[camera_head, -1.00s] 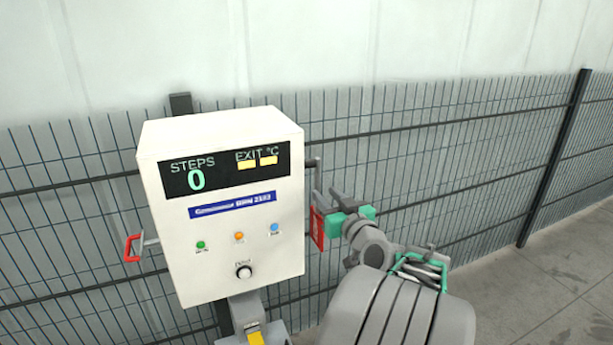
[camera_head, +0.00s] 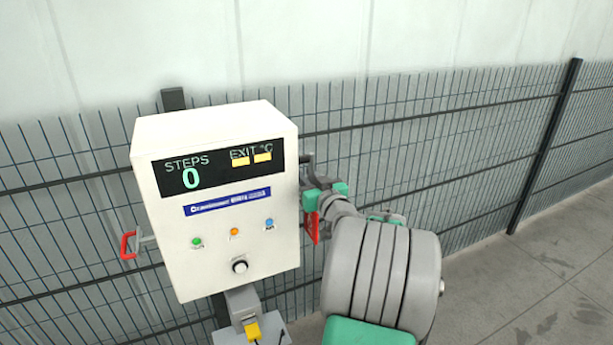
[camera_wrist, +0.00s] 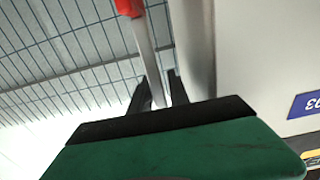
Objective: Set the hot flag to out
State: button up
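The hot flag is a red plate (camera_head: 312,228) on a grey rod, hanging at the right side of the white control box (camera_head: 215,215). Its red end (camera_wrist: 129,7) and grey rod (camera_wrist: 146,45) also show in the wrist view, beside the box wall. My gripper (camera_head: 316,188) is at the flag's rod, close to the box's right side, partly hidden by my own arm. In the wrist view my gripper's two dark fingers (camera_wrist: 163,90) stand apart with the rod running down between them. A gap shows beside the rod; contact is hard to tell.
The box's display (camera_head: 219,168) reads STEPS 0, with two yellow bars under EXIT °C. Below are green, orange and blue buttons and a knob (camera_head: 240,266). A red handle (camera_head: 128,245) sticks out at left. A wire fence (camera_head: 450,150) stands close behind. Paved floor is clear at right.

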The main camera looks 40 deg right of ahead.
grip_shut()
dwell(1.1)
